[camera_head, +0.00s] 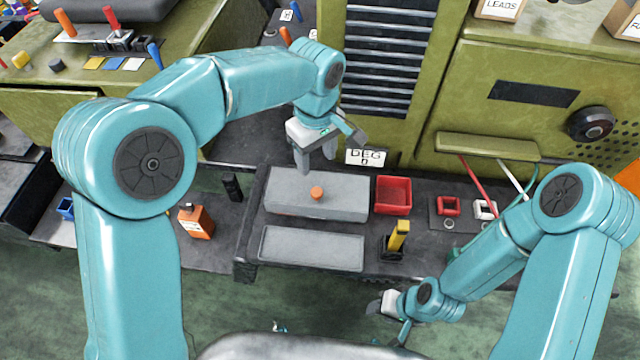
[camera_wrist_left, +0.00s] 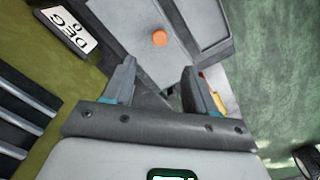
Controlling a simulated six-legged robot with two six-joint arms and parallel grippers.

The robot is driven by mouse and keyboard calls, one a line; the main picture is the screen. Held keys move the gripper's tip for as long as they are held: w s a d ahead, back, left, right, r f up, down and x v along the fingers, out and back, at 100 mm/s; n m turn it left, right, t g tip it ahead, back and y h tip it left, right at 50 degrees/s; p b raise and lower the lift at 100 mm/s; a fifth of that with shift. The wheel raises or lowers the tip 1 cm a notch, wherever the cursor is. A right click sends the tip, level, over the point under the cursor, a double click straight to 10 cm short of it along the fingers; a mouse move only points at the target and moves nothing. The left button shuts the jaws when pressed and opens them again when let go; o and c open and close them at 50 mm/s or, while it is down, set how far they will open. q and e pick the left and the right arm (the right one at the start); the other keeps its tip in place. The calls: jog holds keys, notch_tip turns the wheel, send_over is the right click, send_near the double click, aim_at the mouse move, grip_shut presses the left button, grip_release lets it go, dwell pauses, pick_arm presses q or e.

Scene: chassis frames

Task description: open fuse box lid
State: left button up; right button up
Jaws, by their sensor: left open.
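The fuse box (camera_head: 285,203) is a long grey box on the dark bench, with an orange knob (camera_head: 317,193) on its flat grey top. The lid looks shut. The knob (camera_wrist_left: 159,39) also shows in the left wrist view, beyond the fingertips. My left gripper (camera_head: 318,165) is open and empty above the back edge of the box, apart from the knob. Its two spread fingers show in the left wrist view (camera_wrist_left: 158,80). My right gripper (camera_head: 382,306) hangs in front of the bench, away from the box; its jaws are too small to read.
A shallow grey tray (camera_head: 312,261) lies in front of the box. A red bin (camera_head: 393,195) and a yellow-handled item (camera_head: 398,237) stand to its right. A dark cylinder (camera_head: 232,187) and orange bottle (camera_head: 196,221) stand left. A green cabinet with a sign (camera_head: 366,158) rises behind.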

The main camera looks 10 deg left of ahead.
aim_at(317, 191)
pick_arm(q)
notch_tip(317, 191, down, 11)
jog(key=shift+a+r+p, duration=0.1)
jog(key=shift+r+p, duration=0.05)
jog(key=shift+p, duration=0.6)
jog(key=shift+f, duration=0.65)
jog(key=shift+w, duration=0.1)
grip_shut()
